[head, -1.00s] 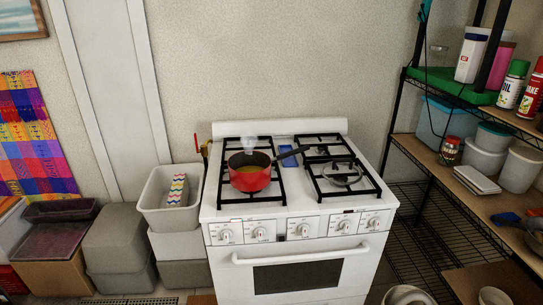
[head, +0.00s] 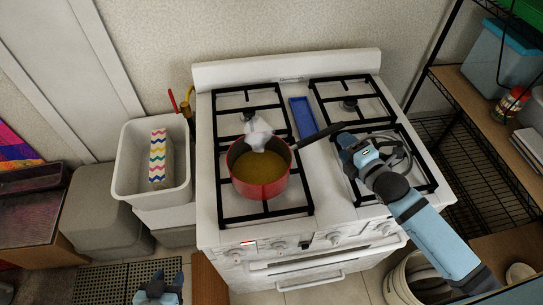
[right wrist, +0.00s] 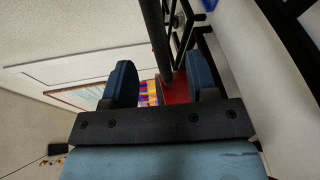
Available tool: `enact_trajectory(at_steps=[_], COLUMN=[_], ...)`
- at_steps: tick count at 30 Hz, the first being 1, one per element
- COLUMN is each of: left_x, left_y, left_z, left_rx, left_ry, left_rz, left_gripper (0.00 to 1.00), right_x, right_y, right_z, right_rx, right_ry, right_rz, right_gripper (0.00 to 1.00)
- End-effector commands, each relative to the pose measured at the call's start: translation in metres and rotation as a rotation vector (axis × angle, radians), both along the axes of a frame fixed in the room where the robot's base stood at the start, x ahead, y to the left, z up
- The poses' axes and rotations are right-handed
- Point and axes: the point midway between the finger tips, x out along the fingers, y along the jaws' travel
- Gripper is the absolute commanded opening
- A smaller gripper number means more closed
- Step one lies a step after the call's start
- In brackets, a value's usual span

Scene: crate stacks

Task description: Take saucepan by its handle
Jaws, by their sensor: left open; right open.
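The red saucepan (head: 262,182) sits upright on the stove's front left burner. It holds a yellowish liquid, and steam rises from it. Its dark handle (head: 318,135) points right and slightly back. My right gripper (head: 346,140) is open near the handle's free end. In the right wrist view, the handle (right wrist: 157,38) runs between the two blue fingers of my right gripper (right wrist: 161,75) in the picture; I cannot tell if it lies within their reach. The red saucepan (right wrist: 178,88) shows beyond. My left gripper (head: 160,287) is open and empty, low at the bottom edge.
The white stove (head: 210,205) has black grates and a blue item (head: 302,117) between the burners. A glass lid (head: 396,152) lies on the front right burner, behind my right arm. A grey bin (head: 122,178) stands left. Shelves (head: 480,150) stand right.

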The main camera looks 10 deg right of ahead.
Motion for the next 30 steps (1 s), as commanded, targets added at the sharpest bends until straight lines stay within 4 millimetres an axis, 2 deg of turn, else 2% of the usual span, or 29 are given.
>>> enact_trajectory(at_steps=[1, 6, 14, 18, 21, 30], left_x=[-0.001, -0.004, -0.004, -0.003, -0.002, 0.004], left_y=[0.0, 0.0, 0.002, 0.003, 0.004, 0.002], left_z=[0.003, 0.006, 0.014, 0.025, 0.025, 0.019], left_rx=[0.0, 0.0, 0.003, 0.0, -0.008, -0.02], left_ry=[0.003, 0.006, 0.006, 0.003, 0.007, 0.012], left_rz=[0.001, 0.002, 0.005, 0.011, 0.023, 0.041], left_gripper=[0.43, 0.43, 0.43, 0.43, 0.43, 0.43], right_x=[0.012, 0.037, 0.056, 0.077, 0.089, 0.095], right_y=[0.002, 0.009, 0.015, 0.023, 0.026, 0.027], right_z=[0.0, -0.006, -0.008, -0.01, -0.015, -0.019], right_rx=[0.003, 0.003, 0.005, 0.006, 0.004, 0.003], right_ry=[0.0, 0.0, 0.001, 0.001, 0.002, 0.002], right_rz=[-0.001, -0.002, -0.002, -0.002, -0.001, -0.001], right_gripper=[0.53, 0.53, 0.53, 0.53, 0.53, 0.53])
